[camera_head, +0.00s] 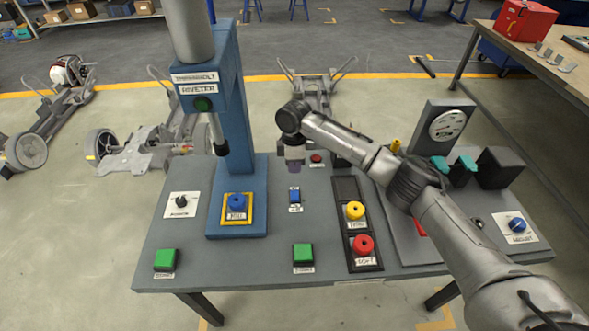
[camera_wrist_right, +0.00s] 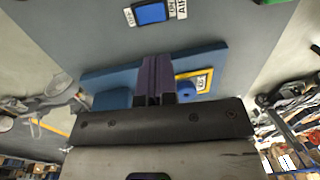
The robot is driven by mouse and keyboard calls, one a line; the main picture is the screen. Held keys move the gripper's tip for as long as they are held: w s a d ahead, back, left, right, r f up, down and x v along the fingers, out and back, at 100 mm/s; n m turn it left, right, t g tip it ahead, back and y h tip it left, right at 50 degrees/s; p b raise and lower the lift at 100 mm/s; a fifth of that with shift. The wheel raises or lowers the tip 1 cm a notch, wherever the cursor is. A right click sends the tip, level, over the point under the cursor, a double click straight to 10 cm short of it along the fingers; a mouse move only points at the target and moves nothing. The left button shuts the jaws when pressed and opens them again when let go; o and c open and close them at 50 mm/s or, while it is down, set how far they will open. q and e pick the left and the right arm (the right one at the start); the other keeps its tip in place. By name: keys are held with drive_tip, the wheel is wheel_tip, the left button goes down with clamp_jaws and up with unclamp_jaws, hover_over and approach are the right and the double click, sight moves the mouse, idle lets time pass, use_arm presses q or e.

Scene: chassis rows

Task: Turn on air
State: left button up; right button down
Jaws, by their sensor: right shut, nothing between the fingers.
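A small blue switch (camera_head: 295,195) sits on the grey bench top, right of the blue riveter. In the right wrist view the blue switch (camera_wrist_right: 152,13) lies at the top edge beside a white label that reads AIR. My right gripper (camera_head: 294,168) points down behind the switch, apart from it in the picture. In the right wrist view its fingers (camera_wrist_right: 155,78) are together and empty, with the switch beyond their tips. My left gripper is not in view.
The blue riveter (camera_head: 240,130) stands left of my gripper. Green buttons (camera_head: 303,253), a yellow button (camera_head: 355,210) and a red button (camera_head: 363,244) are nearer the front. A small red button (camera_head: 316,158) is close to my gripper. A dial gauge (camera_head: 447,125) stands right.

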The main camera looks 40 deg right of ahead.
sight(295, 198)
drive_tip(key=f+b, duration=0.1)
drive_tip(key=f, duration=0.2)
drive_tip(key=f+b, duration=0.1)
drive_tip(key=f, duration=0.3)
drive_tip(key=s+a+f, duration=0.1)
drive_tip(key=f, duration=0.3)
drive_tip(key=shift+s+f+b, duration=0.1)
drive_tip(key=shift+f+b, duration=0.05)
drive_tip(key=shift+b, duration=0.25)
drive_tip(key=shift+s+f+t+p, duration=0.1)
drive_tip(key=shift+t+p, duration=0.2)
drive_tip(key=shift+p, duration=0.7)
drive_tip(key=shift+d+f+b, duration=0.1)
drive_tip(key=shift+f+b, duration=0.1)
drive_tip(key=shift+b, duration=0.1)
drive_tip(key=shift+d, duration=0.1)
